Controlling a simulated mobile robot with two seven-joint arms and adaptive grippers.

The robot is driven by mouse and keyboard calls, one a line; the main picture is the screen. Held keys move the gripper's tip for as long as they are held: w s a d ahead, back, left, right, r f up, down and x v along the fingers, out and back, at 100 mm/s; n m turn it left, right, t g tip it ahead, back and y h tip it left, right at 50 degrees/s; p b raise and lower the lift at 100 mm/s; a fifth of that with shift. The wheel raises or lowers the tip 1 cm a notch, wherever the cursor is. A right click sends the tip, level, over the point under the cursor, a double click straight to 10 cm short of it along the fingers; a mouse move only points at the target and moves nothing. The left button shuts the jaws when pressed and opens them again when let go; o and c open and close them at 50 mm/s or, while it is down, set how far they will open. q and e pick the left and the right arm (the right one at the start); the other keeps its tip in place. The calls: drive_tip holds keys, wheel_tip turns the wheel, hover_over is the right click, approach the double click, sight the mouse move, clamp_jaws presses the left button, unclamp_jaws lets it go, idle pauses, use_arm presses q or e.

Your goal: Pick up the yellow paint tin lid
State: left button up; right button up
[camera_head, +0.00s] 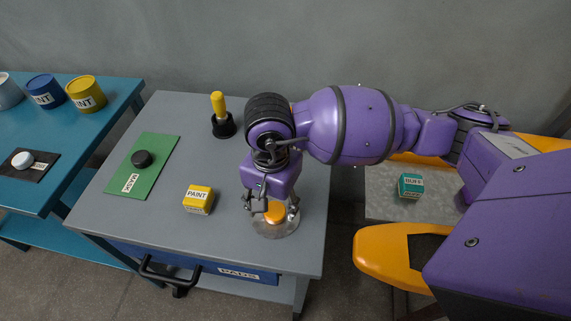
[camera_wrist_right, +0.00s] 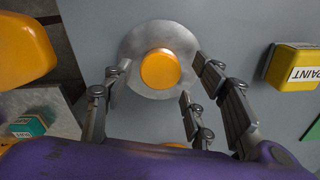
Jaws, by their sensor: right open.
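A round grey metal disc with an orange-yellow knob, seemingly the paint tin lid (camera_head: 291,226), lies flat near the right front of the grey table. The wrist view shows the lid (camera_wrist_right: 136,47) from above, its knob round and centred. My right gripper (camera_head: 272,210) points down over it, open and empty. In the wrist view its fingertips (camera_wrist_right: 158,72) are spread to either side of the knob, with gaps visible. The gripper partly hides the lid in the head view. My left gripper is out of view.
A yellow PAINT box (camera_head: 198,200) stands left of the lid. A green mat (camera_head: 150,180) holds a black knob-like piece (camera_head: 142,158). A yellow-handled tool in a black holder (camera_head: 222,125) stands behind. Paint tins (camera_head: 86,94) stand on the blue table. A teal box (camera_head: 410,186) sits at right.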

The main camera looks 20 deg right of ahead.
drive_tip(key=shift+s+d+f, duration=0.15)
drive_tip(key=shift+d+f, duration=0.05)
drive_tip(key=shift+f, duration=0.45)
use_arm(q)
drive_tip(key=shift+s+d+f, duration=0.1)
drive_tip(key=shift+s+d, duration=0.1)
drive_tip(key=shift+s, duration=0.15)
use_arm(e)
drive_tip(key=shift+a, duration=0.1)
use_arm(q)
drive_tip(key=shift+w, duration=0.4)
use_arm(e)
drive_tip(key=c, duration=1.2)
drive_tip(key=shift+o, duration=0.2)
